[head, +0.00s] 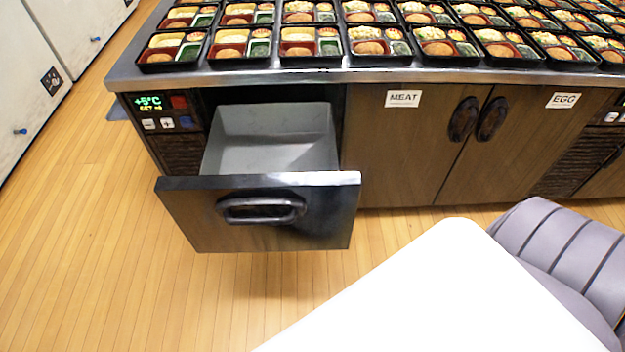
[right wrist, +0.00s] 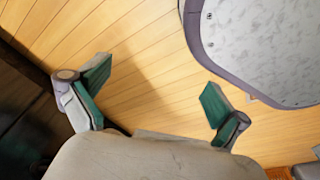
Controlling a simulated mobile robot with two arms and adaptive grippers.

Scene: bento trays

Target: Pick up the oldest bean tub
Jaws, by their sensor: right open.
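No bean tub shows in either view. An open drawer (head: 258,212) is pulled out of the counter in the head view, and the part of its grey inside that I can see is empty. My right gripper (right wrist: 156,80) is open and empty in the right wrist view, with its green finger pads wide apart above the wooden floor. The drawer is not clearly seen in that view. My left gripper is in neither view.
The counter top (head: 330,76) carries rows of black bento trays (head: 311,46). Cupboard doors marked MEAT (head: 403,98) and EGG (head: 563,100) are shut right of the drawer. White cabinets (head: 35,75) stand at the left, with clear wooden floor (head: 100,240) between.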

